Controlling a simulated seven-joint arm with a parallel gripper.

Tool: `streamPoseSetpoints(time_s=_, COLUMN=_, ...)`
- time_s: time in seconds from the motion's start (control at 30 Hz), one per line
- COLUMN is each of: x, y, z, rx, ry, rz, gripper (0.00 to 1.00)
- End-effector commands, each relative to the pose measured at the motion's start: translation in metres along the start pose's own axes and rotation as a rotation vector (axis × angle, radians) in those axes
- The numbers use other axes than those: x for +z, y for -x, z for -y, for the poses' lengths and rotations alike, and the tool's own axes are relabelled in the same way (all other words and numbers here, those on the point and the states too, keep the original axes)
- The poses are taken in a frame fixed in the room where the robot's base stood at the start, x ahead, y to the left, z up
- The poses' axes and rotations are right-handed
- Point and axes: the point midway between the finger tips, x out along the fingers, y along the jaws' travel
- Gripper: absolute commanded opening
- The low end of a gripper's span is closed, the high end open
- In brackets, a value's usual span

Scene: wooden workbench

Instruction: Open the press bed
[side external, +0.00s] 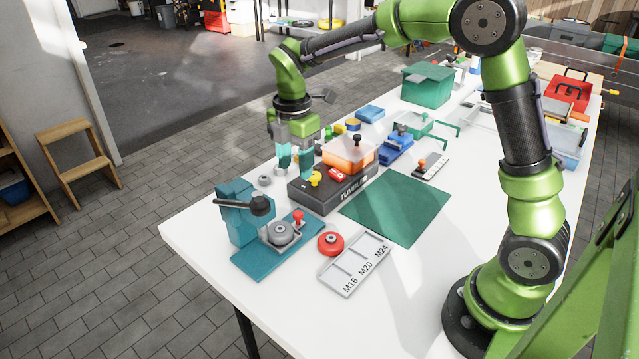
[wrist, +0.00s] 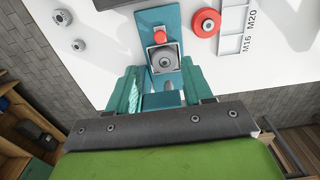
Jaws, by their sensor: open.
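The teal press (side external: 238,212) stands at the near left of the bench, with a black-knobbed lever (side external: 258,206) at its top. Its grey bed (side external: 281,236) sits on the teal base and holds a round grey metal part. A red knob (side external: 298,217) stands at the bed's far right side. The bed (wrist: 152,52) and red knob (wrist: 159,35) also show in the wrist view, ahead of the fingers. My gripper (side external: 295,169) is open and empty, pointing down behind the press, apart from the bed. Its teal fingers also show in the wrist view (wrist: 161,88).
A dark tumbler box (side external: 325,198) with an orange cover (side external: 347,155) stands close to my gripper. A red disc (side external: 331,244) and a labelled M16–M24 tray (side external: 352,264) lie right of the press. A grey nut (side external: 264,181) lies behind it. A green mat (side external: 398,208) is clear.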

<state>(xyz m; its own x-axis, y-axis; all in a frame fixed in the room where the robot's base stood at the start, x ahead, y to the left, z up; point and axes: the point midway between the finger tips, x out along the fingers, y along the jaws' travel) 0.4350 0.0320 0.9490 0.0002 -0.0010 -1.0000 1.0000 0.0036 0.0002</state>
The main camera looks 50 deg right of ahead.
Motion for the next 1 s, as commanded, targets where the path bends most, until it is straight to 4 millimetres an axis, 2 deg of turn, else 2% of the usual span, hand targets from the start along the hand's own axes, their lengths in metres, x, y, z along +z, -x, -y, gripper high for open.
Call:
streamPoseSetpoints(time_s=0.03, x=0.0, y=-0.013, z=0.001, rx=-0.006, ry=-0.001, rz=-0.001, gripper=0.51)
streamPoseSetpoints(time_s=0.3, x=0.0, y=-0.072, z=0.001, rx=-0.005, ry=-0.003, rz=0.0, gripper=0.51)
streamPoseSetpoints(time_s=0.5, x=0.0, y=-0.106, z=0.001, rx=-0.002, ry=-0.004, rz=0.0, gripper=0.51)
streamPoseSetpoints(time_s=0.7, x=0.0, y=-0.122, z=0.0, rx=0.0, ry=-0.003, rz=-0.001, gripper=0.51)
streamPoseSetpoints(time_s=1.0, x=0.0, y=-0.125, z=0.0, rx=0.001, ry=-0.003, rz=-0.001, gripper=0.51)
